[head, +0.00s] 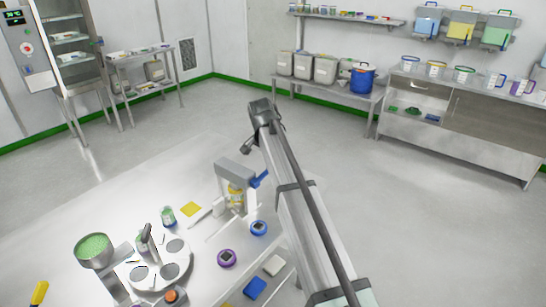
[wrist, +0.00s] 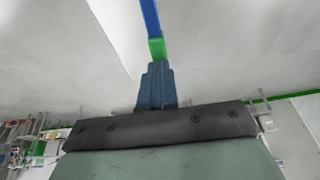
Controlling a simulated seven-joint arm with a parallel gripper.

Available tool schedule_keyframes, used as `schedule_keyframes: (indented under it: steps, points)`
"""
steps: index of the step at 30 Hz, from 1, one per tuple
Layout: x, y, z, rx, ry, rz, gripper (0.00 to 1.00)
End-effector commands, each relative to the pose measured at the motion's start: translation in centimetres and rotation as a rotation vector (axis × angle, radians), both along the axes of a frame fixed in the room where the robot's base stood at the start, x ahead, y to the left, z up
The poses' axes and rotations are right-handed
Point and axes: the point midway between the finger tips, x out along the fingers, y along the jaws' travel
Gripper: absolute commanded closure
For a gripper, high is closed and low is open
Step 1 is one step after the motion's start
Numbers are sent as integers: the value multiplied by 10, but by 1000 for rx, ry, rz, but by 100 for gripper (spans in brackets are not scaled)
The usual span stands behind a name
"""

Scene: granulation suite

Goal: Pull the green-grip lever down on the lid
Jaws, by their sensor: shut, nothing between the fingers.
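In the wrist view, a green grip (wrist: 157,48) sits at the near end of a blue bar (wrist: 149,17) that runs up out of the picture. My gripper (wrist: 156,68) has its blue-grey fingers shut and empty, with the tips right at the green grip's lower end. I cannot tell whether they touch it. In the head view, a blue lever (head: 260,179) shows on a grey press-like stand (head: 234,170) on the table, close to my arm. I cannot make out the green grip, the lid or my gripper in the head view.
A yellow-filled jar (head: 237,196) is in the stand. The table's back left is clear.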

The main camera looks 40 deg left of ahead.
Motion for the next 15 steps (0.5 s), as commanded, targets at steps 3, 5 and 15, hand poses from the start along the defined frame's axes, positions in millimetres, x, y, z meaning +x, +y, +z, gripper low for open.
schedule_keyframes:
  steps: [3, 5, 15]
  points:
    - [7, -6, -7, -16, -3, -8, 100]
    - [5, -6, 3, -11, -6, -7, 100]
    - [-11, -5, 72, 6, -14, -3, 100]
